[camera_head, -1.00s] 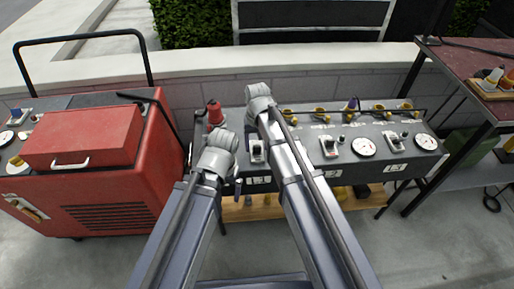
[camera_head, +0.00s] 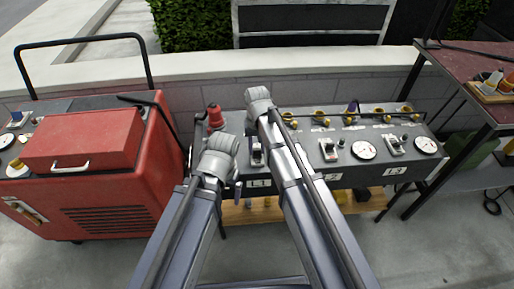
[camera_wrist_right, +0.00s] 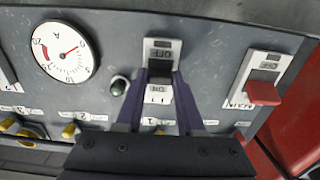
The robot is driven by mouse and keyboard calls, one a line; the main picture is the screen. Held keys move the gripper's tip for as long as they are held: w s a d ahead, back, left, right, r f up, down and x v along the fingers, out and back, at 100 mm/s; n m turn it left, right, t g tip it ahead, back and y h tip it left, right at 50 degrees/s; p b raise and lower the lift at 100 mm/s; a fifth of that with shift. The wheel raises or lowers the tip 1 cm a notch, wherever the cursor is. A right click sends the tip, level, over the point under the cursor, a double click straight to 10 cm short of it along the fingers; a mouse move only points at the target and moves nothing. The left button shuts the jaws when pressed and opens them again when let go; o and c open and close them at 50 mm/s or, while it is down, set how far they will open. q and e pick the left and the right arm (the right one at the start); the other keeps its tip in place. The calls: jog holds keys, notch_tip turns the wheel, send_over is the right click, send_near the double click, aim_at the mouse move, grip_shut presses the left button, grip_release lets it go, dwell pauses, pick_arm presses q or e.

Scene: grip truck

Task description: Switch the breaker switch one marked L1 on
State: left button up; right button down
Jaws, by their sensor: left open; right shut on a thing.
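The L1 breaker (camera_wrist_right: 162,52) is on the grey panel (camera_wrist_right: 120,30), upside down in the right wrist view, with a dark lever between its OFF and ON markings. My right gripper (camera_wrist_right: 159,82) has its purple fingers on either side of this lever, shut on it. The lever's exact position is partly hidden. In the head view the L1 breaker (camera_head: 257,152) shows beside my right arm, above the L1 label (camera_head: 259,183). My left arm's wrist (camera_head: 220,150) is left of it over the panel's front; its jaws are hidden.
More breakers (camera_head: 329,150) and round gauges (camera_head: 364,149) line the panel to the right. A red-levered switch (camera_wrist_right: 263,92) is beside L1. A red generator cart (camera_head: 90,150) stands left and a dark red table (camera_head: 480,62) right. A black rail runs along the panel's back.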

jog(key=shift+w+g, duration=0.7)
jog(key=shift+w+f+g+b, duration=0.2)
jog(key=shift+g+b, duration=0.2)
jog(key=shift+g, duration=0.2)
jog(key=shift+w+g+b, duration=0.1)
jog(key=shift+g+b, duration=0.3)
jog(key=shift+g, duration=0.2)
jog(key=shift+r, duration=0.1)
jog(key=c, duration=0.5)
grip_release()
jog(key=shift+r, duration=0.1)
